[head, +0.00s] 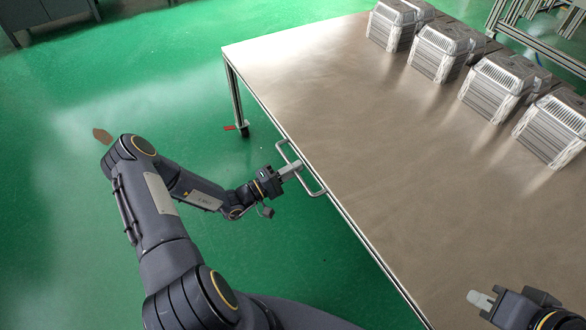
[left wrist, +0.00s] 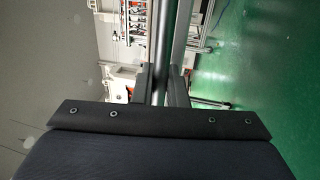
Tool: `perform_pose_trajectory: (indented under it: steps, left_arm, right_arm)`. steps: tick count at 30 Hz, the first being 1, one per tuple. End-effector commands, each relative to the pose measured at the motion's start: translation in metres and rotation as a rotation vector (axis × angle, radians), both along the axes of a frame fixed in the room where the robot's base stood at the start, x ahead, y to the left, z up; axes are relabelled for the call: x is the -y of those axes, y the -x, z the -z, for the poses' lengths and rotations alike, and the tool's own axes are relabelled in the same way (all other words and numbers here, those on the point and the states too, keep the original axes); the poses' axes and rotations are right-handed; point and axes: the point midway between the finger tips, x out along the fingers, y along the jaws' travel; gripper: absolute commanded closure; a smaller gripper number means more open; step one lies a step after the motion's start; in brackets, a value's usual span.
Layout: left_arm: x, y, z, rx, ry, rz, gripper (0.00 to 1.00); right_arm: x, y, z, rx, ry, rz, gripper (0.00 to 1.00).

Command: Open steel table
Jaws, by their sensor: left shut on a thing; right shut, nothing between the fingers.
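The steel table (head: 340,120) has a brownish metal top that fills the right half of the head view. A bar handle (head: 313,186) sticks out from its near left edge. My left gripper (head: 296,168) is at this handle, shut on it. In the left wrist view the handle bar (left wrist: 162,50) runs between the two fingers of the left gripper (left wrist: 164,88). My right gripper (head: 472,297) is shut and empty, over the tabletop at the lower right.
Several grey ribbed boxes (head: 440,52) stand in a row along the table's far right side. A table leg with a red-levered caster (head: 240,126) stands at the left corner. The green floor (head: 180,70) left of the table is mostly clear.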

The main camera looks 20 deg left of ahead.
Motion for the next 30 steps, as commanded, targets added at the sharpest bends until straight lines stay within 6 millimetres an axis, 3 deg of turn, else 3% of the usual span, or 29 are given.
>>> perform_pose_trajectory:
  steps: [5, 6, 9, 20, 30]
  left_arm:
    - [0.000, 0.000, 0.002, -0.004, -0.002, -0.001, 1.00]
    - [0.000, 0.000, 0.002, -0.004, -0.002, -0.001, 0.82]
    - [0.000, 0.000, 0.001, -0.003, -0.001, -0.001, 0.71]
    - [-0.005, 0.005, 0.001, -0.002, -0.001, -0.002, 0.71]
    - [-0.038, 0.048, 0.012, -0.002, -0.002, -0.003, 0.71]
  right_arm:
    - [0.000, 0.000, 0.000, 0.000, 0.000, 0.000, 1.00]
    - [0.000, 0.000, 0.000, 0.000, 0.000, 0.000, 1.00]
    - [0.000, 0.000, 0.000, 0.000, 0.000, 0.000, 1.00]
    - [0.000, 0.000, -0.001, 0.000, 0.000, 0.000, 1.00]
    - [0.000, 0.000, -0.008, 0.000, 0.000, 0.000, 1.00]
